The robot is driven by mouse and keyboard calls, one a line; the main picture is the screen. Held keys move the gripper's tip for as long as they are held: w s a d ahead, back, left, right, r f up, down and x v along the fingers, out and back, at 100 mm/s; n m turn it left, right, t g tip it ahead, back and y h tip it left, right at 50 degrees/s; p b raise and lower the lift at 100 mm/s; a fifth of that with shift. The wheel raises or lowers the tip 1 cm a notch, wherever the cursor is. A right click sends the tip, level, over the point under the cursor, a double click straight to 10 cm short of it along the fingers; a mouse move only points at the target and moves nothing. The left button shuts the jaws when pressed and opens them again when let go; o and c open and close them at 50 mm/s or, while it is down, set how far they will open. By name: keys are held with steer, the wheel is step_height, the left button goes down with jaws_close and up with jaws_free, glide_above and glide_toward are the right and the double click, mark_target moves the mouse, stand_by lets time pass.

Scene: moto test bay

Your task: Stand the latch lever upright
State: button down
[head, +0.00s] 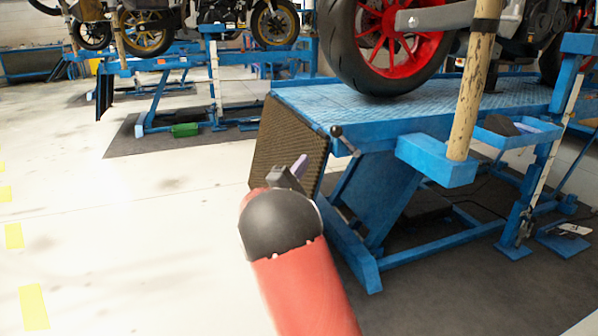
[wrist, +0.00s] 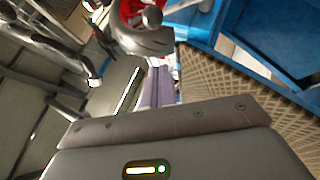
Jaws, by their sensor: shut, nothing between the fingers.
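The latch lever (head: 347,143) is a short, thin rod with a dark ball knob (head: 337,131), at the near corner of the blue lift table. It leans up and to the left, tilted rather than upright. In the wrist view a dark grey ball (wrist: 152,16) shows at the top, just beyond the fingers; it looks like the knob. My gripper (head: 300,164) is shut and empty, below and left of the lever in the head view. Its purplish fingers also show close together in the wrist view (wrist: 157,84). No contact with the lever is visible.
The blue lift table (head: 330,104) carries a motorcycle with a red-rimmed wheel (head: 388,45). A brown mesh ramp flap (head: 285,140) hangs close behind my gripper. A worn pole (head: 472,85) stands at the right.

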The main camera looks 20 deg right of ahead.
mark_target(345, 141)
steer(key=w+d+r, duration=0.2)
steer(key=d+r, duration=0.2)
steer(key=d, duration=0.3)
steer(key=shift+w+r, duration=0.2)
